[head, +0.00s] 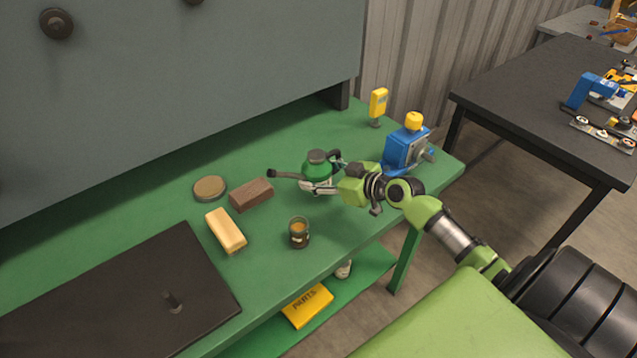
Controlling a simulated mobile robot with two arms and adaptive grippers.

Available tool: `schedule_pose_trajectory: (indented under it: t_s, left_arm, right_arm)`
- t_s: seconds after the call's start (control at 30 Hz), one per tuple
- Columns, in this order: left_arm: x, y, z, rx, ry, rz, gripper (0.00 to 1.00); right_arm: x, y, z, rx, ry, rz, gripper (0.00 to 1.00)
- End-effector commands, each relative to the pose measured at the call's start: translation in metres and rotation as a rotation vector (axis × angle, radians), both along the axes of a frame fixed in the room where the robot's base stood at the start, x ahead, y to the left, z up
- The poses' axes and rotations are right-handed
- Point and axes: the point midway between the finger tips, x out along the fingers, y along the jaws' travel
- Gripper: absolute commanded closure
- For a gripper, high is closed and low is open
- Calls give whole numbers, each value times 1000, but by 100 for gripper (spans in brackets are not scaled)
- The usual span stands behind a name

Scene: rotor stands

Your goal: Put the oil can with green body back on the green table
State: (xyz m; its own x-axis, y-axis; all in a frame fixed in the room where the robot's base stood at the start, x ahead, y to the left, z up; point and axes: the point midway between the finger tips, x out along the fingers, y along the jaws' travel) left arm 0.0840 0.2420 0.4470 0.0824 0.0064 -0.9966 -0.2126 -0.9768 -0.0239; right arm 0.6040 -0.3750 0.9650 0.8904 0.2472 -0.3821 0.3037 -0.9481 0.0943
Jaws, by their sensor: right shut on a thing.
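The oil can with green body (317,170) has a dark lid and a long dark spout pointing left. It is in the head view at the middle of the green table (365,130). My right gripper (325,182) reaches in from the right and is shut on the oil can. The fingers hide part of its lower body. I cannot tell whether its base touches the table top. My left gripper is not in view.
A brown block (251,194), a round tin (209,188), a yellow bar (226,231) and a small jar (299,233) stand left and in front. A blue device (405,150) and a yellow meter (378,104) stand behind right. A dark mat (120,290) covers the front left.

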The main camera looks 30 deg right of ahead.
Motion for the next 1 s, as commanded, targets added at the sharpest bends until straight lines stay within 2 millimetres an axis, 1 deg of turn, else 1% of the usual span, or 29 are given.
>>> schedule_pose_trajectory:
  t_s: [0.1,0.2,0.3,0.4,0.6,0.77,0.8,0.83,1.0]
  left_arm:
    - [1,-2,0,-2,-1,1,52]
    - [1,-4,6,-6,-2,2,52]
    - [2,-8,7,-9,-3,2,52]
    - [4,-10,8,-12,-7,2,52]
    - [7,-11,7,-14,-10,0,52]
    - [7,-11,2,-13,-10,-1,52]
    - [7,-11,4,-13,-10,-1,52]
    - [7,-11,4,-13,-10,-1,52]
    - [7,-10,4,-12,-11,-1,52]
  right_arm:
    - [8,-3,-6,1,-4,-2,87]
    - [6,-2,-21,5,1,-3,87]
    - [6,-2,-31,3,-2,-3,87]
    - [6,-2,-36,0,-3,-2,87]
    - [6,-2,-36,-1,-3,-1,87]
    - [6,-2,-40,-1,-3,-1,87]
    - [5,-2,-40,0,0,-1,34]
    - [5,-2,-39,0,0,-1,28]
    - [5,-2,-39,0,0,-1,28]
